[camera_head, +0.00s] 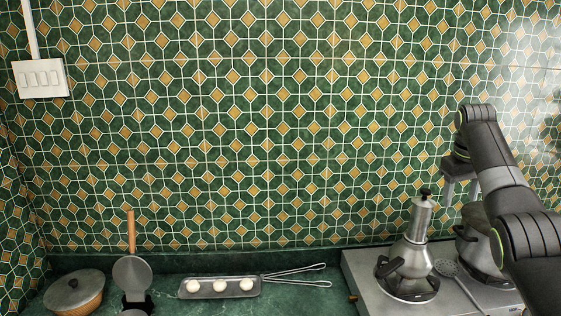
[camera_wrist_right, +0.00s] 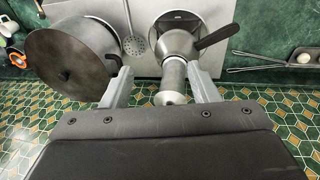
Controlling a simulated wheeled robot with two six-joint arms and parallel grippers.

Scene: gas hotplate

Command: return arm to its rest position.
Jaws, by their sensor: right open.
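My right arm (camera_head: 500,175) comes in from the right edge in the head view and reaches up over the right end of the hotplate (camera_head: 375,290). Its gripper (camera_head: 461,186) points down with its two grey fingers apart and nothing between them. In the right wrist view the open fingers (camera_wrist_right: 160,88) are spread wide. Between them, beyond the fingertips, show a silver moka-style pot (camera_wrist_right: 178,45) and its dark handle. That pot (camera_head: 415,250) stands upright on the hotplate's left burner, left of the gripper. My left gripper is not in view.
A grey pot (camera_head: 470,245) stands on the right burner, partly hidden by my arm; a skimmer (camera_head: 446,268) lies between the pots. To the left are a tray (camera_head: 205,296) with white balls, tongs (camera_head: 300,275), a round metal tool (camera_head: 132,270) and a lidded pot (camera_head: 75,290).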

